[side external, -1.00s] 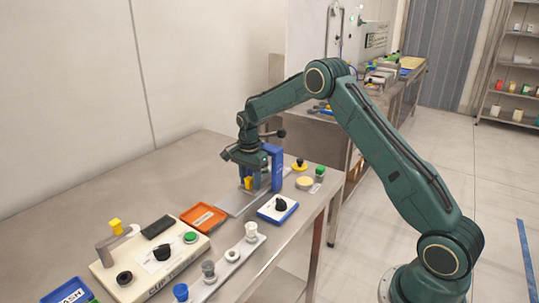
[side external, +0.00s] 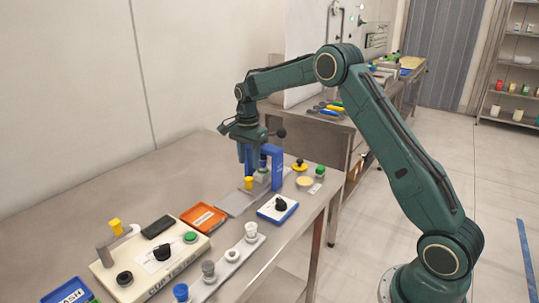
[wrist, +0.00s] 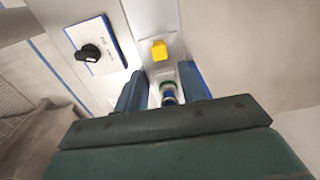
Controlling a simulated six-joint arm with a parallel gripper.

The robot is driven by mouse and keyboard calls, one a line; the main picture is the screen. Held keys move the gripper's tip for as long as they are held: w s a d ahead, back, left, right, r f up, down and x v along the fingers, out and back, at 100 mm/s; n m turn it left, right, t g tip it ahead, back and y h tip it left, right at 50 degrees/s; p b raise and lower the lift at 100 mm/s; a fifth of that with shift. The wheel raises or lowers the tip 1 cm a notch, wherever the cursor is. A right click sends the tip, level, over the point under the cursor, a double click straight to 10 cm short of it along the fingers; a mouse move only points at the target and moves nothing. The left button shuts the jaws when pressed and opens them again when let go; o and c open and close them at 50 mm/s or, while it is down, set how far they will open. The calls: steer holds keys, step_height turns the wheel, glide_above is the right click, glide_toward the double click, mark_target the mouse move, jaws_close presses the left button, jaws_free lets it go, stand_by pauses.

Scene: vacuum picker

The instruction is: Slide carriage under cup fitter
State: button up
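The blue cup fitter (side external: 277,168) stands upright on the steel table, its arm reaching left over a grey rail (side external: 236,203). A yellow block (side external: 249,183), probably the carriage's handle, stands on the rail just left of the fitter. The yellow block also shows in the wrist view (wrist: 159,50), beyond my fingers. A small round part with green, white and blue bands (wrist: 168,92) shows between my fingers in the wrist view. My gripper (side external: 246,168) is above the rail, beside the fitter and over the yellow block; its fingers are apart and empty. The carriage body is mostly hidden.
A white panel with a black knob (side external: 280,204) lies in front of the rail. An orange tray (side external: 204,218) and a cream box with a green button (side external: 190,237) stand to the left. A yellow-capped knob (side external: 300,165) and green button (side external: 320,171) are right of the fitter.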

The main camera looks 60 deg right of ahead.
step_height(320, 180, up, 6)
steer(key=shift+f, duration=0.1)
stand_by(0.5)
steer(key=s+a+r+n+t, duration=0.1)
steer(key=s+a+r+n, duration=0.35)
steer(key=s+r, duration=0.3)
steer(key=s+a+r+n+t, duration=0.2)
steer(key=s+a+r+n, duration=0.3)
steer(key=s, duration=0.4)
steer(key=s+a+f+n+t, duration=0.1)
steer(key=s+n, duration=0.3)
steer(key=s, duration=0.6)
steer(key=s+a+f+n+t, duration=0.1)
steer(key=s+a+n, duration=0.3)
steer(key=s, duration=0.6)
steer(key=shift+f+t, duration=0.3)
steer(key=shift+f, duration=0.4)
